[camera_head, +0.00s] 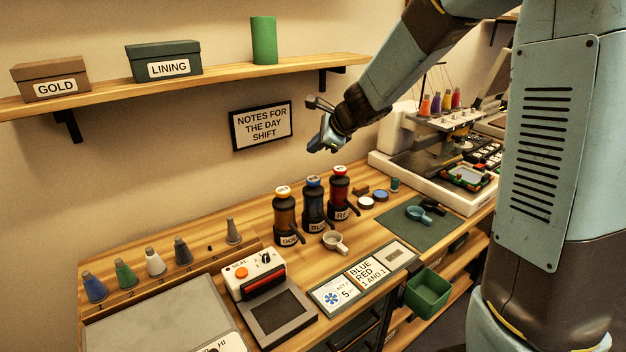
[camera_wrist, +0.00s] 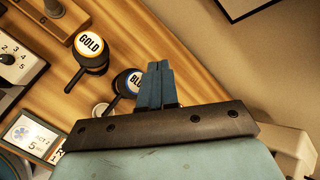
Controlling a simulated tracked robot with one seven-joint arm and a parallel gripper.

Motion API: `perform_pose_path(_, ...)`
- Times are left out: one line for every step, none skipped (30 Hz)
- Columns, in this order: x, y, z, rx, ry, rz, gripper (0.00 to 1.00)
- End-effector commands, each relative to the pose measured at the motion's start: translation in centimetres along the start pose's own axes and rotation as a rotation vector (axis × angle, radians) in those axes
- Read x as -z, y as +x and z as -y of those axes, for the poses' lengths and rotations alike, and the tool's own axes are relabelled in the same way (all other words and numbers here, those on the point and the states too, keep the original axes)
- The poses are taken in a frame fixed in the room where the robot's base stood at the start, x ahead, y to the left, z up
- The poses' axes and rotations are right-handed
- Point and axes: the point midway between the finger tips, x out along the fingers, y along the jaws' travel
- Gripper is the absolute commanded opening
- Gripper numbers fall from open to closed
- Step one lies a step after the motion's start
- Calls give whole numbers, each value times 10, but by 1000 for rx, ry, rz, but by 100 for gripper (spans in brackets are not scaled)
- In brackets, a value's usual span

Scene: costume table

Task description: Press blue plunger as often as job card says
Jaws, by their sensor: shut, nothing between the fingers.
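The blue bottle (camera_head: 313,208) with its plunger top stands upright between the gold bottle (camera_head: 285,218) and the red bottle (camera_head: 340,195). In the wrist view the blue plunger top (camera_wrist: 128,84) is partly hidden by my fingers; the gold top (camera_wrist: 90,45) shows beside it. A job card (camera_head: 376,264) in the front tray reads "BLUE RED 1 AND 1".
A pale cup (camera_head: 334,244) stands in front of the blue bottle. A sealer (camera_head: 262,283) and several thread cones (camera_head: 155,263) stand left. A green mat (camera_head: 415,228) with a blue cup lies right. A green bin (camera_head: 428,292) is at the front edge. A framed sign (camera_head: 262,126) hangs behind.

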Motion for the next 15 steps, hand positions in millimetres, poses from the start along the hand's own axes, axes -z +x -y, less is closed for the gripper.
perform_pose_path(4,5,-4,-2,3,-2,0)
perform_pose_path(6,7,-6,-2,4,-2,0)
perform_pose_path(9,11,-8,-2,3,-2,0)
perform_pose_path(10,13,-10,-2,2,-2,0)
perform_pose_path(12,16,-12,-1,4,-1,0)
perform_pose_path(15,19,-14,-1,4,-1,0)
perform_pose_path(16,22,-16,-2,2,-2,0)
perform_pose_path(18,24,-18,-2,3,-2,0)
perform_pose_path(21,27,-20,-3,3,-2,0)
perform_pose_path(22,29,-22,-3,3,-1,0)
perform_pose_path(23,31,-23,-2,2,-1,0)
perform_pose_path(25,34,-25,-2,2,0,0)
perform_pose_path(26,36,-26,-1,2,0,0)
perform_pose_path(28,37,-27,-1,1,0,0)
perform_pose_path(29,39,-28,-1,2,-1,0)
